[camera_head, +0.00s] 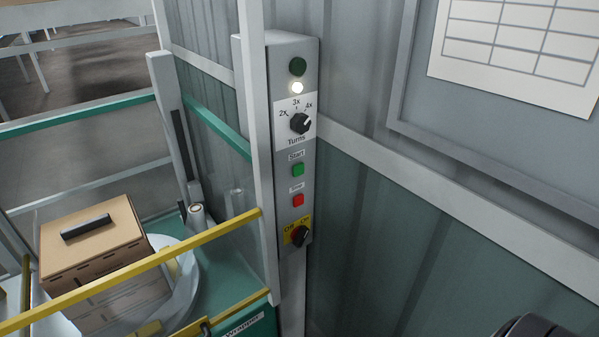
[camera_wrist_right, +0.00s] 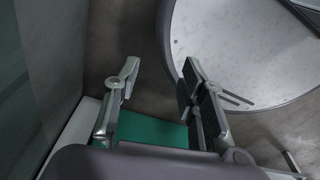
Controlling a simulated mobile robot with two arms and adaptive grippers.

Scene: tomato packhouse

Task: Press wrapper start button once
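The grey wrapper control panel (camera_head: 284,150) stands upright on a post in the middle of the head view. Its green start button (camera_head: 298,170) sits under a "Start" label, with a red button (camera_head: 298,200) just below it. A white lamp (camera_head: 297,88) near the top is lit. My right gripper (camera_wrist_right: 160,75) shows in the right wrist view with its two fingers apart and nothing between them. The panel does not clearly show in that view. My left gripper is in neither view.
A Turns knob (camera_head: 300,123) and a yellow-backed Off/On switch (camera_head: 299,236) share the panel. A yellow bar (camera_head: 150,268) crosses in front of stacked cartons (camera_head: 92,245) at left. A pale round plate (camera_wrist_right: 245,50) lies beyond my right gripper. A framed sheet (camera_head: 520,45) hangs at right.

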